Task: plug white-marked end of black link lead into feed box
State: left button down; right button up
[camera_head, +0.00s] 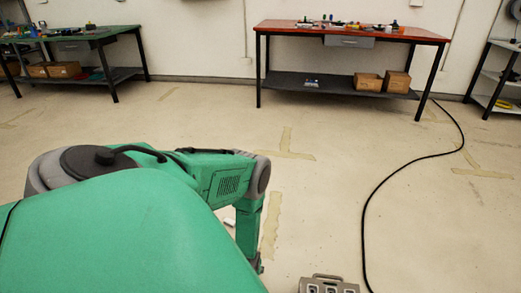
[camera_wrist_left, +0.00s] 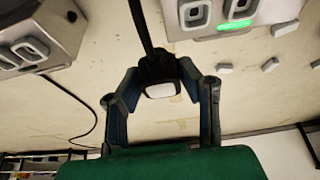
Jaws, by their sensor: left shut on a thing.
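In the left wrist view my left gripper (camera_wrist_left: 163,68) is shut on a black plug (camera_wrist_left: 160,78) with a white face. A black lead (camera_wrist_left: 141,25) runs up from it out of the picture. A grey box with pale sockets and a lit green strip (camera_wrist_left: 236,26) is at the top, apart from the plug. Another grey box with pale sockets (camera_wrist_left: 50,32) is at the upper left. I cannot tell which is the feed box. In the head view only the top of one grey box (camera_head: 328,284) shows at the bottom edge, and my left fingers cannot be made out. My right gripper is not in view.
Small white pieces (camera_wrist_left: 270,64) lie beside the lit box. A black cable (camera_head: 400,168) curves across the floor in the head view. A red-topped table (camera_head: 350,31) and a green-topped table (camera_head: 75,38) stand at the back. The middle floor is open.

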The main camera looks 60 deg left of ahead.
pick_arm(q)
jog(key=s+a+b, duration=0.1)
jog(key=s+a, duration=0.1)
jog(key=a, duration=0.4)
jog(key=shift+s, duration=0.4)
jog(key=shift+f+b, duration=0.2)
jog(key=shift+b, duration=0.2)
jog(key=shift+f+b, duration=4.35)
jog(key=shift+b, duration=0.15)
jog(key=shift+f+b, duration=0.3)
jog(key=c, duration=1)
grip_release()
jog(key=shift+c, duration=0.2)
jog(key=v, duration=1.2)
jog(key=shift+s+d, duration=0.1)
